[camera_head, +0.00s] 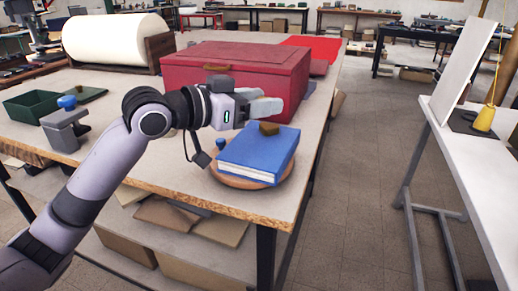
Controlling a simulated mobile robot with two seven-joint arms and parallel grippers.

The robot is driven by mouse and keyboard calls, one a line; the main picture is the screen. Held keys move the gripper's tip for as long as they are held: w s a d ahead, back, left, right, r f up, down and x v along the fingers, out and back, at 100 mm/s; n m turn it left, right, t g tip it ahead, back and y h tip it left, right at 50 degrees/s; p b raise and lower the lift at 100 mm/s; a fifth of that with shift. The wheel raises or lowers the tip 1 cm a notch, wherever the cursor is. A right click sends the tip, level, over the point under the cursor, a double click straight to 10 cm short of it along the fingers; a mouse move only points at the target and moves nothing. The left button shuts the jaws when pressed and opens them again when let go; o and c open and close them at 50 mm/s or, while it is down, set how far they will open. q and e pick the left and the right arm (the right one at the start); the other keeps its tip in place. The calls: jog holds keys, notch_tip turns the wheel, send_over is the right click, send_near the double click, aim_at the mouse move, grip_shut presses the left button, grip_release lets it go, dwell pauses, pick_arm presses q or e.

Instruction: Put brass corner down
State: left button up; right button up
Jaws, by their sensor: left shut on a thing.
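My left gripper (268,106) is shut, reaching over the worktable in front of the red chest. A small brown-gold piece, the brass corner (269,128), shows just below its fingertips, over the top face of the blue book (255,155). I cannot tell whether the brass corner touches the book. The book lies flat on a round wooden board (224,178) near the table's front right corner. My right gripper is not in view.
The red chest (235,72) stands close behind the gripper. A grey clamp-like tool (65,128) and a green tray (30,106) are at the left. A large white roll (115,40) lies behind. A white table (480,170) stands at the right, across open floor.

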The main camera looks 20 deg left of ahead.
aim_at(258, 155)
pick_arm(q)
notch_tip(258, 155, down, 9)
jog(key=shift+f+b, duration=0.15)
jog(key=shift+b, duration=0.35)
jog(key=shift+f, duration=0.1)
jog(key=o, duration=1)
jog(key=b+v, duration=0.1)
jog(key=v, duration=1.1)
